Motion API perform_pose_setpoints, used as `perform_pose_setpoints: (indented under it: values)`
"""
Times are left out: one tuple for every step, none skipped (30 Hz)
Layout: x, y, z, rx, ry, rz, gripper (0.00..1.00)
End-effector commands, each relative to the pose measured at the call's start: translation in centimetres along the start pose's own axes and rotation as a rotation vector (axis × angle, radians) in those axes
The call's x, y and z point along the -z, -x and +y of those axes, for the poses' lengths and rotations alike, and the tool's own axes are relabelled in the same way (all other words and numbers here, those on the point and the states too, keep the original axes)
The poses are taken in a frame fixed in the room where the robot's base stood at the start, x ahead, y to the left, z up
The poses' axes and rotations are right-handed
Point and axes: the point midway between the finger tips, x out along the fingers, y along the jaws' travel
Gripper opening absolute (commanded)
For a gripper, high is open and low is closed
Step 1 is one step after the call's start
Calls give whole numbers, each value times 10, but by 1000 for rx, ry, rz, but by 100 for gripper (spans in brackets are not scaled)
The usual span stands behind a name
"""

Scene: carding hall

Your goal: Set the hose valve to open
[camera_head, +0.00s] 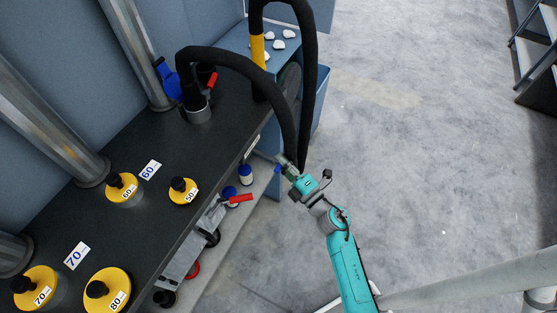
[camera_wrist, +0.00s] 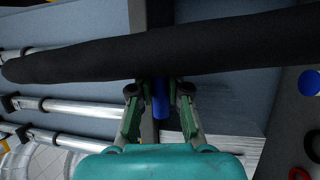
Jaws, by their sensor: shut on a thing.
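A thick black hose (camera_head: 276,95) arches from the dark bench top and hangs over its front edge; it crosses the wrist view (camera_wrist: 215,45) from side to side. My gripper (camera_head: 285,164) is at the hanging part of the hose. It is shut on a small blue handle (camera_head: 277,169), which shows between the green fingers in the wrist view (camera_wrist: 160,100). The handle looks like the hose valve's lever, but the valve body is hidden behind the fingers and hose. I cannot tell the valve's setting.
Yellow-topped weights (camera_head: 122,187) stand on the dark bench (camera_head: 150,215). The grey floor (camera_head: 420,150) at right is clear.

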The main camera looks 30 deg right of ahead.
Motion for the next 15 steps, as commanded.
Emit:
perform_pose_setpoints:
  values:
    - [-1, 2, -1, 2, -2, -6, 0]
    - [-1, 2, -1, 3, -2, -6, 0]
    - [-2, 2, -1, 3, -3, -7, 0]
    - [-2, 2, -1, 3, -3, -7, 23]
    - [-1, 2, -1, 3, -3, -7, 31]
    - [-1, 2, -1, 2, -3, -6, 41]
    - [-1, 2, -1, 2, -2, -6, 42]
    - [-1, 2, -1, 2, -2, -5, 42]
    - [-1, 2, -1, 2, -2, -5, 42]
    - [-1, 2, -1, 2, -2, -5, 42]
    - [-1, 2, -1, 2, -2, -5, 42]
    - [-1, 2, -1, 1, -2, -4, 42]
    - [-1, 2, -1, 1, -2, -4, 42]
    - [-1, 1, -1, 1, -2, -4, 42]
    - [-1, 2, -1, 1, -2, -4, 42]
